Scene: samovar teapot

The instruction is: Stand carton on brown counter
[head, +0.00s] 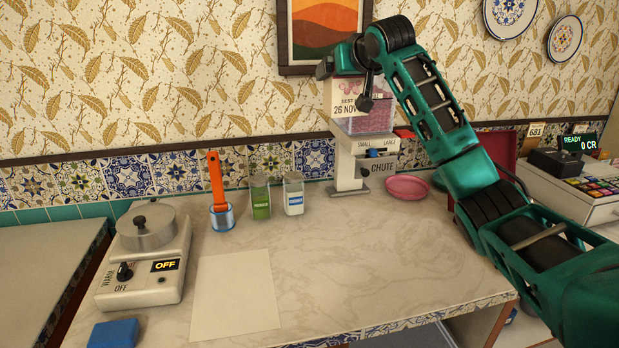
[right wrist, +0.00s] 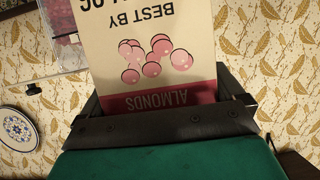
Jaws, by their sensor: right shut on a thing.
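The carton (head: 343,97) is a cream box with pink dots and the print "BEST BY 26 NOV". It hangs upright in the air before the back wall, beside a pink-filled hopper. My right gripper (head: 355,75) is shut on its upper part from above. In the right wrist view the carton (right wrist: 150,55) sits between the fingers (right wrist: 165,105), its "ALMONDS" band nearest the palm. A grey-brown counter (head: 40,265) lies at the far left, its visible top bare. A pale marble counter (head: 340,260) fills the middle. My left gripper is out of view.
The dispenser (head: 350,165) with its chute stands at the back, a pink dish (head: 407,187) to its right.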

